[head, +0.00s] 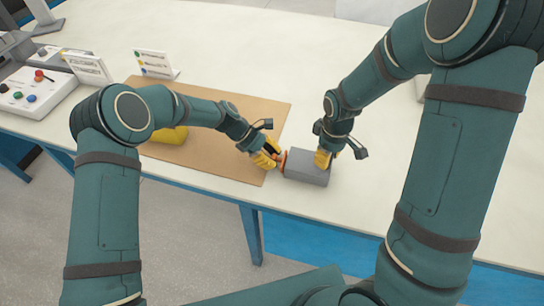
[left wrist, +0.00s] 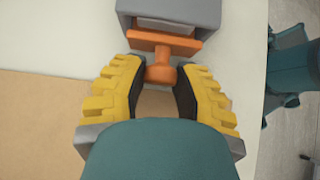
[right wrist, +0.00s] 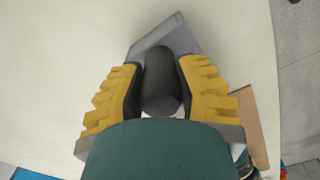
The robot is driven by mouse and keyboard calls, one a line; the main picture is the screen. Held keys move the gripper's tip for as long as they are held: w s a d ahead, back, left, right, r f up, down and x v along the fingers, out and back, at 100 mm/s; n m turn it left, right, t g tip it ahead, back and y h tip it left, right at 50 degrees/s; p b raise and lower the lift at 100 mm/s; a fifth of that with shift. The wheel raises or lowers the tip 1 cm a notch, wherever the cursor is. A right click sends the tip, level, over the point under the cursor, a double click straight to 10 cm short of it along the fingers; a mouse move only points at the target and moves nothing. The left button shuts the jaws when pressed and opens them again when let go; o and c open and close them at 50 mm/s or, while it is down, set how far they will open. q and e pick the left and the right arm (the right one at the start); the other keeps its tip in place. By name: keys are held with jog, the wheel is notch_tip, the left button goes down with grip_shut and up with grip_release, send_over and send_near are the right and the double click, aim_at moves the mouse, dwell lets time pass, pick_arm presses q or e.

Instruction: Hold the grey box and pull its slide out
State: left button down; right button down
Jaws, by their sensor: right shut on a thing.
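The grey box (head: 307,168) lies on the white table near its front edge, and its end also shows in the left wrist view (left wrist: 170,12). An orange slide (left wrist: 160,42) with a knob (left wrist: 161,74) sticks out of its left end. My left gripper (head: 272,156) is open, its yellow fingers on either side of the knob in the left wrist view. My right gripper (head: 324,158) is shut on a dark rounded grip (right wrist: 161,82) on the grey box. The slide's inner part is hidden in the box.
A brown mat (head: 215,165) lies left of the box, with a yellow thing (head: 165,136) on it, partly behind my left arm. A button panel (head: 32,92) and small signs (head: 155,65) stand at the back left. The table right of the box is clear.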

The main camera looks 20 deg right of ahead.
aim_at(245, 156)
pick_arm(q)
jog(key=w+a, duration=0.1)
jog(key=a, duration=0.1)
jog(key=w+a, duration=0.2)
jog(key=a, duration=0.1)
jog(key=w+a, duration=0.1)
jog(key=a, duration=0.1)
jog(key=shift+w+a+f, duration=0.1)
jog(key=shift+w+a, duration=0.15)
jog(key=shift+a, duration=0.1)
jog(key=c, duration=0.7)
grip_release()
jog(key=shift+o, duration=0.2)
jog(key=v, duration=1.2)
